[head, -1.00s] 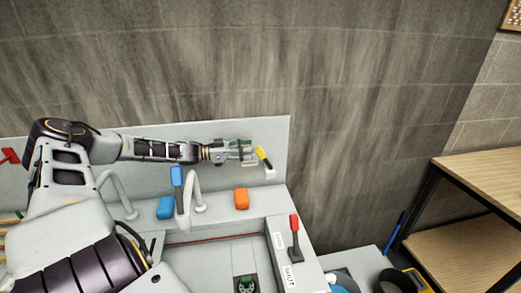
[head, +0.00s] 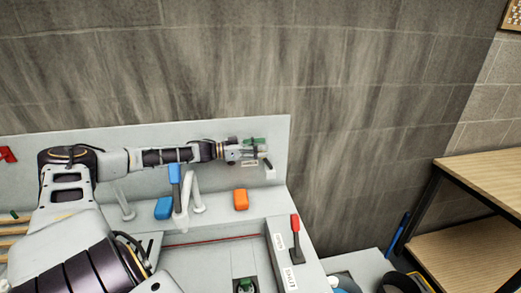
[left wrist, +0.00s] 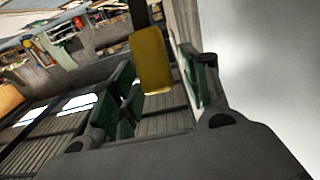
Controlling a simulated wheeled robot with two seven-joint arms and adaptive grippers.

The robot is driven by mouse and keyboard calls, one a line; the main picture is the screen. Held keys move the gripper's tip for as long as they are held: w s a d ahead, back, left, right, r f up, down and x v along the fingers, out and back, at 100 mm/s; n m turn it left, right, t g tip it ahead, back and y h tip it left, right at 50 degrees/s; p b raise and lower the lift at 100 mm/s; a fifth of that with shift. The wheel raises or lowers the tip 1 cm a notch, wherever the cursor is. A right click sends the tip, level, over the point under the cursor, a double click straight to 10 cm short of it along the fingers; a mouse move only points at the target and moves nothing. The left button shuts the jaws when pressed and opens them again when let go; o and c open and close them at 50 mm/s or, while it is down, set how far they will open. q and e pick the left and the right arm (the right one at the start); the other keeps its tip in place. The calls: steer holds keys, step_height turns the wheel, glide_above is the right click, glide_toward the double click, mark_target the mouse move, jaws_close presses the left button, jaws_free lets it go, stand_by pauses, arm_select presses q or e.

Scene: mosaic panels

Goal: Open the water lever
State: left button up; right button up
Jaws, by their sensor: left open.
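My left gripper (head: 255,151) is open at the right end of the upright back panel. In the left wrist view, a yellow lever handle (left wrist: 153,62) stands between its two green-padded fingers (left wrist: 165,95). I cannot tell whether either finger touches it. In the head view the gripper hides the yellow handle, and only the lever's pale mount (head: 269,173) shows beside the fingertips. Which lever is the water lever is not readable here. My right gripper is not in view.
A blue-handled lever (head: 174,174) stands by a curved white pipe (head: 196,190). A blue block (head: 164,208) and an orange block (head: 241,199) lie nearby. A red-handled lever (head: 295,224) stands at front right beside white labels (head: 289,277). Wooden shelves (head: 488,175) stand at right.

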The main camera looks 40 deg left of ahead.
arm_select(q)
steer(key=shift+w, duration=0.1)
stand_by(0.3)
jaws_close()
